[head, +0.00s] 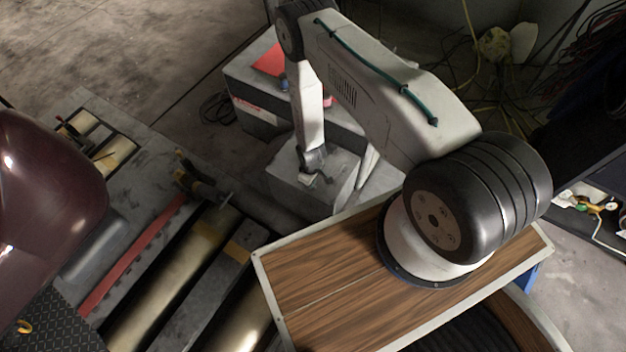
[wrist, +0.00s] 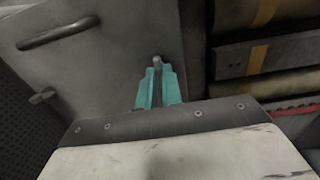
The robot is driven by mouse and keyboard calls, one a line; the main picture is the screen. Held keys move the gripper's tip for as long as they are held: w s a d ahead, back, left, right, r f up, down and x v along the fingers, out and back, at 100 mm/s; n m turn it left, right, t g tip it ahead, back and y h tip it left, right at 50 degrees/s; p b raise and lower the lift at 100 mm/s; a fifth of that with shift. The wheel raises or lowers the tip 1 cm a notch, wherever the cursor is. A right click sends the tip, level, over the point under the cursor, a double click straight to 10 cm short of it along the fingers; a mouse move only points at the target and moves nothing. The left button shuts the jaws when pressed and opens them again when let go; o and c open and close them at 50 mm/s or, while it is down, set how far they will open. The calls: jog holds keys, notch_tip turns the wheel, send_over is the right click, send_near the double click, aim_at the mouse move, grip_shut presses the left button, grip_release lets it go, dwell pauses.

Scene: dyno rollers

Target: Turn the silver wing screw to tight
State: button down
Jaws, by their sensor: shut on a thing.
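My gripper (wrist: 158,72) has teal fingers closed around a small grey metal piece, the silver wing screw (wrist: 157,61). Only its tip shows between the fingertips; the rest is hidden by the fingers. It stands against a grey metal panel (wrist: 110,65). In the head view my arm reaches down to a grey box (head: 335,195) beyond the wooden top, and my gripper is too small there to make out the screw. How far the screw is turned cannot be told.
The panel also bears a dark bar handle (wrist: 58,33) and a small grey knob (wrist: 42,96) at the left. Metal rollers (head: 175,280) and a red strip (head: 135,255) lie left of the box. A maroon car body (head: 45,200) stands at the far left.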

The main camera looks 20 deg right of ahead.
jog(key=shift+w, duration=0.1)
dwell(0.4)
jog(key=c, duration=1.6)
grip_release()
jog(key=shift+o, duration=0.2)
notch_tip(320, 180, up, 8)
jog(key=shift+r, duration=0.1)
